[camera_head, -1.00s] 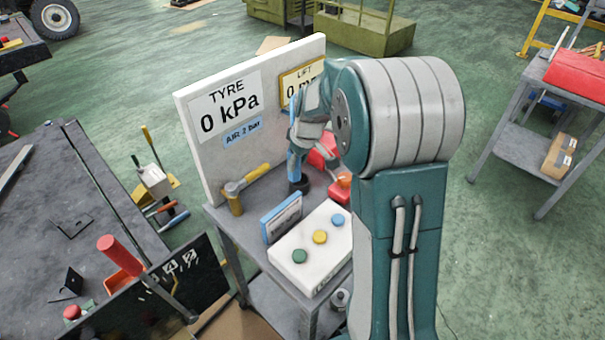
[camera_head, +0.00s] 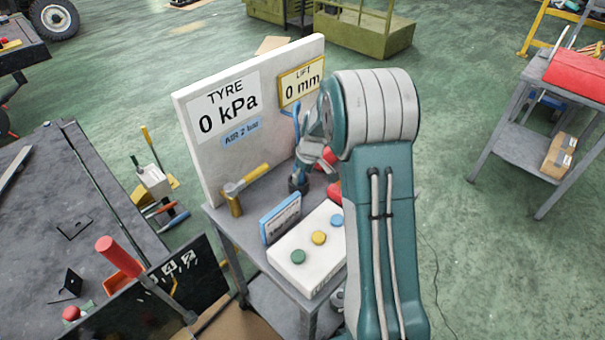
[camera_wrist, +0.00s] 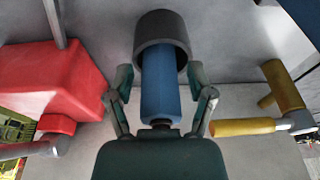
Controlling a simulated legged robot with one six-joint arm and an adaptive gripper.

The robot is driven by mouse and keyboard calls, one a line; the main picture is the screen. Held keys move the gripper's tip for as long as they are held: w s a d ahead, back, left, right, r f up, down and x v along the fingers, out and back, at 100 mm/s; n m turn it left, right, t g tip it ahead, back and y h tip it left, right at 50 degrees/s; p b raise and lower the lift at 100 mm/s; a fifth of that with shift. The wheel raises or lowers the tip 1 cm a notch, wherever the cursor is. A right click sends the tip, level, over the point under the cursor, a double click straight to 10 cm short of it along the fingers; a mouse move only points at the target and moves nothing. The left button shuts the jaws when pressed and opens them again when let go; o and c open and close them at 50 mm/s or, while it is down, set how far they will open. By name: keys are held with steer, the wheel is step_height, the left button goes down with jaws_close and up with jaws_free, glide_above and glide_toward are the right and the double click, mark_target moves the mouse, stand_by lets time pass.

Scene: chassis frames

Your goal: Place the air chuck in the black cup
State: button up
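The black cup (camera_head: 298,184) stands on the small grey table in front of the white display board. In the wrist view the cup (camera_wrist: 161,28) is at the top, its mouth toward me. The air chuck, a blue cylinder (camera_wrist: 160,92) with a dark fitting at its near end, has its far end inside the cup's mouth. My gripper (camera_wrist: 161,77) has its fingers spread on both sides of the blue body, with visible gaps. In the head view my gripper (camera_head: 312,155) is just above the cup; my arm hides part of this area.
A white button box (camera_head: 308,250) and a small blue-edged sign (camera_head: 281,218) stand in front. A red object (camera_wrist: 55,80) is close by on the left in the wrist view. The board (camera_head: 215,140) rises behind.

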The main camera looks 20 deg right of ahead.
steer(key=shift+a, duration=0.2)
steer(key=v, duration=1.2)
steer(key=s+a+r+m+t, duration=0.1)
steer(key=s+a+r+m, duration=0.1)
steer(key=s+a+r, duration=0.75)
steer(key=s+a+r+m+t, duration=0.1)
steer(key=s, duration=0.8)
steer(key=s+a+m+t+h, duration=0.1)
steer(key=s+a, duration=0.1)
steer(key=s, duration=0.7)
steer(key=shift+s+a+r+m, duration=0.15)
steer(key=shift+r+m, duration=0.2)
steer(key=shift+m, duration=0.05)
